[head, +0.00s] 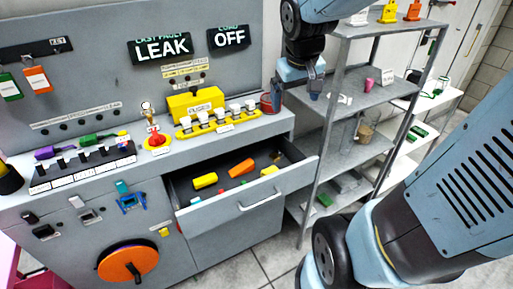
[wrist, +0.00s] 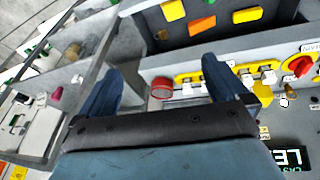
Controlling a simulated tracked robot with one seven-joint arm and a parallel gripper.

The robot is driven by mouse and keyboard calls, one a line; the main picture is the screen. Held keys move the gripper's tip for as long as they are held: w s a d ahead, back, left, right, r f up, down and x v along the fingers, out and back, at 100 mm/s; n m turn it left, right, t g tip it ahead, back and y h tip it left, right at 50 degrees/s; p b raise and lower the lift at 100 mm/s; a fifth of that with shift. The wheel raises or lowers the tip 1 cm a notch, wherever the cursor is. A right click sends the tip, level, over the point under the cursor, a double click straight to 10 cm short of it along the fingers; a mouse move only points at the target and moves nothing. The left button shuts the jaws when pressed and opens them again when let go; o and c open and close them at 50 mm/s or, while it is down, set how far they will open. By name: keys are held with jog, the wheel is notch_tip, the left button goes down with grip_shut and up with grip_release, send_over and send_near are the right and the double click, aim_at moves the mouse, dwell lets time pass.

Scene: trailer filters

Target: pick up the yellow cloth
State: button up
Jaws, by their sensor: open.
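No item shows plainly as a yellow cloth. The yellow pieces I see in the open drawer (head: 232,208) are a longer one (head: 204,181) on the left and a smaller one (head: 269,170) at the back right; I cannot tell whether either is cloth. In the wrist view, yellow pieces (wrist: 173,10) show in the drawer at the top edge. My gripper (head: 314,90) is open and empty, beyond the counter's right end beside the metal shelf. Its two fingers show apart in the wrist view (wrist: 158,82).
An orange piece (head: 241,168) lies between the yellow ones. A red can (head: 269,103) stands at the counter's right end, near my gripper. A yellow fuse box (head: 196,104) stands on the counter. The metal shelf (head: 364,97) stands close on the right.

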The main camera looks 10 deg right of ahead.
jog(key=w+f+n+g, duration=0.1)
jog(key=w+f+g, duration=0.1)
jog(key=w+f, duration=0.8)
jog(key=n+g+y, duration=0.1)
jog(key=n+g, duration=0.1)
send_over(270, 168)
notch_tip(270, 168, down, 14)
jog(key=f, duration=0.8)
jog(key=shift+a+f, duration=0.25)
jog(key=shift+a, duration=0.15)
jog(key=shift+d+f, duration=0.2)
jog(key=shift+f, duration=1.15)
jog(key=shift+d+f, duration=0.2)
jog(key=shift+f, duration=1.1)
jog(key=c, duration=0.9)
jog(key=shift+r, duration=0.15)
jog(key=shift+c, duration=0.2)
notch_tip(270, 168, up, 10)
jog(key=shift+f, duration=0.1)
